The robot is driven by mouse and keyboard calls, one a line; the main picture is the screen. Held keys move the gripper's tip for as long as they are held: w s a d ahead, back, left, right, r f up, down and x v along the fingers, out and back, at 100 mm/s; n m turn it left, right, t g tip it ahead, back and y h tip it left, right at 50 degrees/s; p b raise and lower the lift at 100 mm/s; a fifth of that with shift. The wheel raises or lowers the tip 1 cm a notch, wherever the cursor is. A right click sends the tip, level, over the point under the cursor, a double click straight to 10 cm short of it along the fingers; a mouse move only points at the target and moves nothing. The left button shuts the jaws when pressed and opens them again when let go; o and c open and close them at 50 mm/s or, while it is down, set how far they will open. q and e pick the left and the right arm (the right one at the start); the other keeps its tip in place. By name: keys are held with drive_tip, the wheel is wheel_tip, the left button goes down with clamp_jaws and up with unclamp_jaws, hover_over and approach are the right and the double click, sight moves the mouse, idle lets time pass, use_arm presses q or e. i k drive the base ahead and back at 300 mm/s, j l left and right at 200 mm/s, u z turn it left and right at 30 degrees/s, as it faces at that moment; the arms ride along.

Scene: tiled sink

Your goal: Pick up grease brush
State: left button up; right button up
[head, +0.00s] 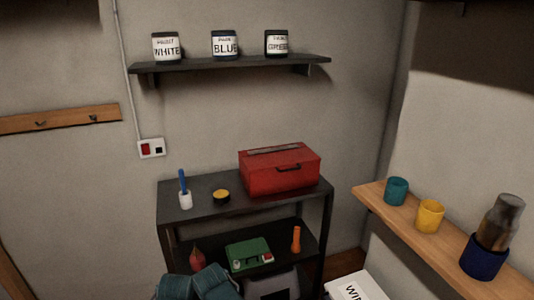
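A slim upright item with a blue handle (182,181) and a white lower part (185,201) stands at the left of the dark shelf unit's top. It may be the grease brush, but it is small in the head view. I cannot tell whether the white part is bristles or a small cup. Neither of my grippers shows in the head view.
The dark shelf unit (211,186) also bears a yellow-topped tin (221,196) and a red toolbox (279,170). A green case (249,254) and an orange item (296,240) are below. Cups stand on the right wooden ledge (402,218). Paint tins line the wall shelf (198,65).

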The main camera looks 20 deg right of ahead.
sight(182, 179)
drive_tip(key=i+j, duration=0.3)
drive_tip(key=i, duration=0.15)
drive_tip(key=i+j, duration=0.3)
drive_tip(key=i, duration=0.2)
drive_tip(key=i+j, duration=0.35)
drive_tip(key=i+l+z, duration=0.05)
drive_tip(key=i, duration=0.1)
